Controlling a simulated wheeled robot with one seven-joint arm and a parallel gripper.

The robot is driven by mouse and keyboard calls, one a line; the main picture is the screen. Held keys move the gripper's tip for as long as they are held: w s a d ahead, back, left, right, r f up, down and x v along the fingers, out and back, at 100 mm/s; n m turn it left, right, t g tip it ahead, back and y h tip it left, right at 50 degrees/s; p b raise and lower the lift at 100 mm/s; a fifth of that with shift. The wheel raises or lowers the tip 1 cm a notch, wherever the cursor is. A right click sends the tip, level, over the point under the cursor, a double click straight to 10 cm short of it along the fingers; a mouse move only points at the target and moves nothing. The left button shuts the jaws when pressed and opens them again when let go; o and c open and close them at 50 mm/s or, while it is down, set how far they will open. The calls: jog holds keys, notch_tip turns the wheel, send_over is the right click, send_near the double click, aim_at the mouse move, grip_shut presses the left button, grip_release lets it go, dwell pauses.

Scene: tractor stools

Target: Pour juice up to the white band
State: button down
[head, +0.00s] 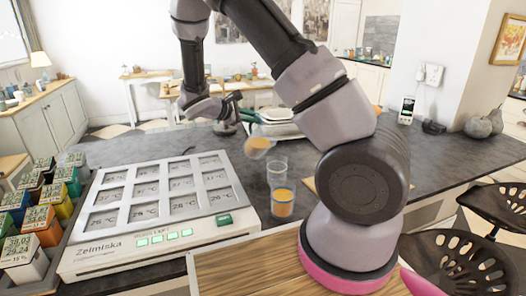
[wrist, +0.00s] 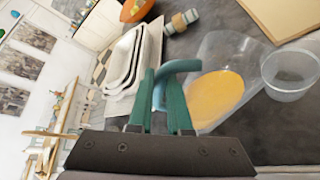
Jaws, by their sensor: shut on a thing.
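A clear jug (wrist: 215,95) with orange juice in it is held off the counter and tilted; it also shows in the head view (head: 258,147). My gripper (wrist: 172,100) has green fingers shut on the jug's blue handle (wrist: 178,68). A clear glass (wrist: 290,78) that looks empty stands just beside the jug; it appears in the head view (head: 277,170). A second clear glass (head: 283,203), nearer in the head view, holds orange juice. No stream of juice is visible. I cannot make out a white band clearly on either glass.
A white panel device (head: 160,205) with several temperature tiles fills the counter's left. Several small coloured boxes (head: 40,215) stand at far left. A wooden board (head: 260,268) is in front. White dishes (wrist: 125,65) lie beyond the jug.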

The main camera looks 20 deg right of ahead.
jog(key=shift+f, duration=1.05)
jog(key=shift+s+d+r+m+t, duration=0.1)
jog(key=shift+s+r+m+t, duration=0.15)
jog(key=shift+s+r+m, duration=0.25)
jog(key=shift+s+r+m+t, duration=0.2)
jog(key=shift+s+r+t, duration=0.05)
jog(key=shift+r, duration=0.4)
dwell(0.4)
jog(key=shift+s+d+r+m+t, duration=0.1)
jog(key=shift+s+r+m+t, duration=0.2)
jog(key=shift+s+r+m, duration=0.15)
